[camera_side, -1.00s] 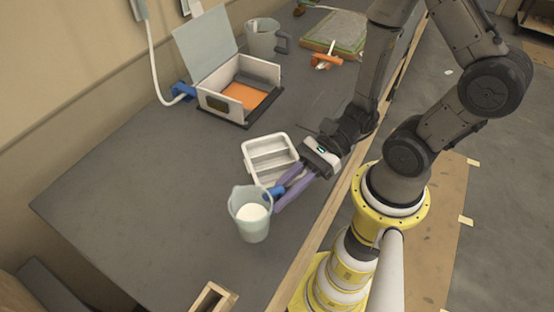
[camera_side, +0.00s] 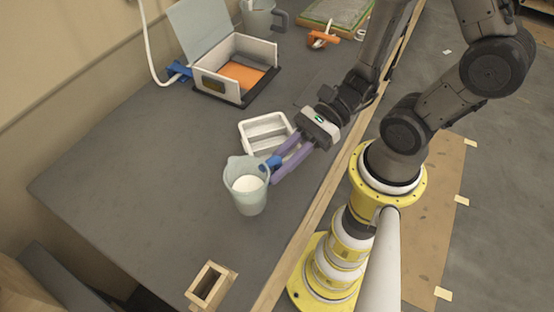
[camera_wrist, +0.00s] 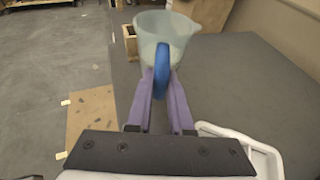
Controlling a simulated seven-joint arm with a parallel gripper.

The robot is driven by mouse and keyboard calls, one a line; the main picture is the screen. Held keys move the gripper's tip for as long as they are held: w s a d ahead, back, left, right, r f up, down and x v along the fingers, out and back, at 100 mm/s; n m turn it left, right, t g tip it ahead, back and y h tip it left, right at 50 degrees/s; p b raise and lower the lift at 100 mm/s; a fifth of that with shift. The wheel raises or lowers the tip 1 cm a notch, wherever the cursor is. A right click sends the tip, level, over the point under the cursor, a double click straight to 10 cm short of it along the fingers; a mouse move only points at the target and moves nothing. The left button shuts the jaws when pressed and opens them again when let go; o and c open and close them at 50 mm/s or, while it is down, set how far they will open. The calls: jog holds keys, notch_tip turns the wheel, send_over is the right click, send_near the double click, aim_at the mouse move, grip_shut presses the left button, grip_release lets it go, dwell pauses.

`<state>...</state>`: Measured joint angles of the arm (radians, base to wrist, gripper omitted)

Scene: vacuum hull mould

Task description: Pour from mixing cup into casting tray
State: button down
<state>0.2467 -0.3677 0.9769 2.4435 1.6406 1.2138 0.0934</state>
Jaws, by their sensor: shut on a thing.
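My gripper (camera_side: 290,162) is shut on the blue handle of the mixing cup (camera_side: 247,196), a translucent pale cup with white liquid inside. The cup is about upright, in front of the casting tray and beside it, not over it. Whether its base touches the table I cannot tell. The white casting tray (camera_side: 243,136) lies on the table behind the cup; its right side is close to my fingers in the picture. In the wrist view the purple fingers (camera_wrist: 161,100) close around the handle, the cup (camera_wrist: 150,28) is at the top, and the tray (camera_wrist: 262,150) is at lower right, partly hidden.
A white open-lidded box (camera_side: 262,52) with an orange floor stands at the back. Behind it are a grey jug (camera_side: 258,20), an orange clamp (camera_side: 322,40) and a green-edged board (camera_side: 335,10). A small wooden frame (camera_side: 210,285) sits at the front edge. The table's left is clear.

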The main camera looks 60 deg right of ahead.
aim_at(279, 156)
notch_tip(279, 156, up, 6)
jog(key=shift+f, duration=0.25)
jog(key=shift+s+a+r+n+g, duration=0.2)
jog(key=shift+n+g, duration=0.1)
jog(key=shift+g, duration=0.1)
jog(key=s+d+f+n+g+h, duration=0.2)
jog(key=s+n+g+h, duration=0.4)
jog(key=n+g, duration=0.95)
jog(key=w+d+f+n+g+h, duration=0.1)
jog(key=w+d+n+g+h, duration=0.15)
jog(key=d+n+h, duration=0.55)
jog(key=w+a+r+n+t+h, duration=0.1)
jog(key=w+a+n+t+h, duration=0.2)
jog(key=w+n+t+h, duration=0.65)
jog(key=w+a+r+n+t+h, duration=0.2)
jog(key=w+n+t+h, duration=0.4)
jog(key=w, duration=0.7)
notch_tip(279, 156, down, 6)
jog(key=s+m+y, duration=0.2)
